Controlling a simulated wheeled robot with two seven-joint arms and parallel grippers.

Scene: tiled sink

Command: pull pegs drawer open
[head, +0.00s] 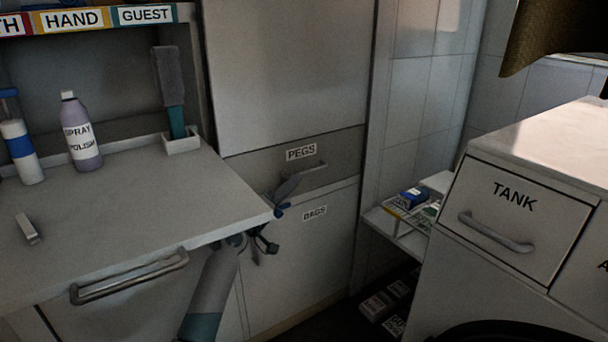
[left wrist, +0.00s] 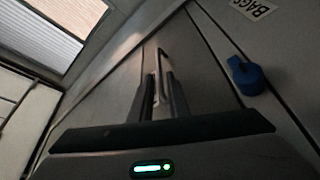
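The pegs drawer (head: 342,153) has a grey front with a PEGS label and a bar handle (head: 318,168), and looks shut. My left gripper (head: 294,181) reaches up to the left end of this handle, past the counter corner. In the left wrist view, the two dark fingers of my left gripper (left wrist: 162,82) stand close together on either side of the handle (left wrist: 158,58). The gap is narrow, and whether the fingers press on the bar cannot be told. My right gripper is not in view.
The counter (head: 120,215) juts out close to my left arm. The bags door (head: 305,255) lies below the drawer, with a blue knob (left wrist: 245,76) near its label. The tank drawer (head: 515,220) and a low shelf (head: 395,228) stand at the right.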

